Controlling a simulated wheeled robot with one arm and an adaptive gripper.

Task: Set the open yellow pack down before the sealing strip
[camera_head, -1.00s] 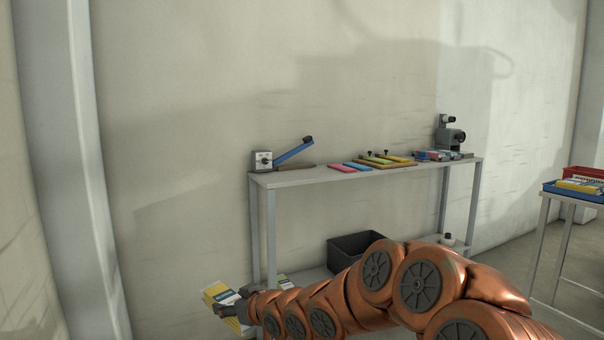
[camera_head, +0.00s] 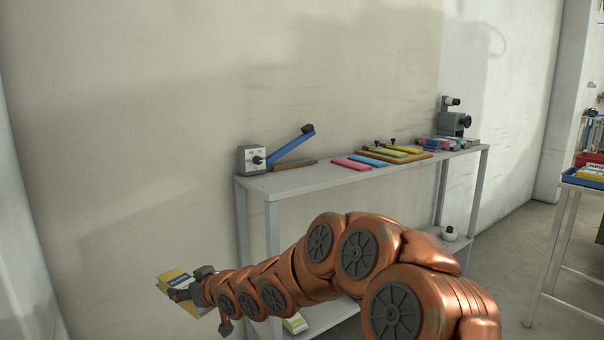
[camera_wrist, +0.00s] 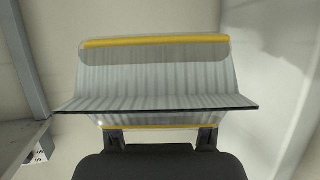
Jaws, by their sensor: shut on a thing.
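My gripper (camera_head: 190,288) is shut on the yellow pack (camera_head: 174,277) at the lower left of the head view, in front of the wall and left of the bench. The pack is yellow and white there. In the wrist view the pack (camera_wrist: 155,83) fills the middle, with clear ridged film and yellow edges; what is inside is hard to tell. The gripper (camera_wrist: 160,138) shows at its lower edge. The sealer (camera_head: 253,159) with a raised blue lever (camera_head: 292,146) stands on the bench's left end. A brown strip (camera_head: 295,165) lies beside it.
The grey bench (camera_head: 300,181) runs along the wall. Pink (camera_head: 351,164), blue and green flat pieces lie on it, and a grey machine (camera_head: 455,123) stands at its right end. A second table (camera_head: 575,184) with trays is at the right edge.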

